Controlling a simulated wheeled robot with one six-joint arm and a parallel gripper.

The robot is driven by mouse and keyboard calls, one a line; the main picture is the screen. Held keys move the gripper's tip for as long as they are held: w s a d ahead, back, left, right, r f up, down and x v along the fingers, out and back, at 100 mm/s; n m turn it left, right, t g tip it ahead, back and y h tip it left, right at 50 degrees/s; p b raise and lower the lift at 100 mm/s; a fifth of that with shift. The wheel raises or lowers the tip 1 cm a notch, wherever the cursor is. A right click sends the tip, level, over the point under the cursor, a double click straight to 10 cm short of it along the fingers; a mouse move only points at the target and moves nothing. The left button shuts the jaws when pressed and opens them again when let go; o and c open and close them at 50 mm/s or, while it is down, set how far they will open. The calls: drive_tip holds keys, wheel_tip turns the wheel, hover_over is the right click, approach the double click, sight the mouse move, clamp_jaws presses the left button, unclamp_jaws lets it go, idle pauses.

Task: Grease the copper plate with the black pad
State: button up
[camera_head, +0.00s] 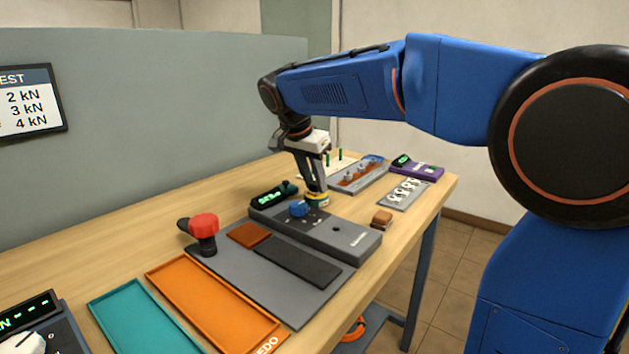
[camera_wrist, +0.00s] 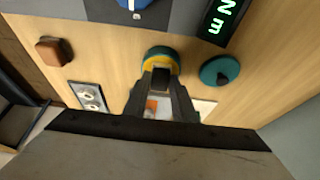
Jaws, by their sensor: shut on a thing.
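A copper-coloured plate (camera_head: 250,235) lies flat on the grey mat (camera_head: 215,262), beside a longer dark grey plate (camera_head: 297,262). My gripper (camera_head: 317,190) points down behind the grey device, away from the copper plate. It is shut on a round teal-and-yellow piece (camera_head: 317,199), which also shows at my fingertips in the wrist view (camera_wrist: 160,54). Its underside is hidden, so I cannot tell its pad colour. A second round piece, dark teal with a black spot (camera_wrist: 220,71), stands apart beside it. I cannot tell for sure which piece is the black pad.
A grey device with a blue knob (camera_head: 345,238) stands between my gripper and the mat. A red-topped tool (camera_head: 203,233) stands at the mat's left corner. Orange (camera_head: 205,300) and teal (camera_head: 140,315) trays lie in front. A brown block (camera_head: 382,218) sits near the right table edge.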

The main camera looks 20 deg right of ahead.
sight(315, 183)
idle(0.6)
drive_tip(key=shift+r, duration=3.45)
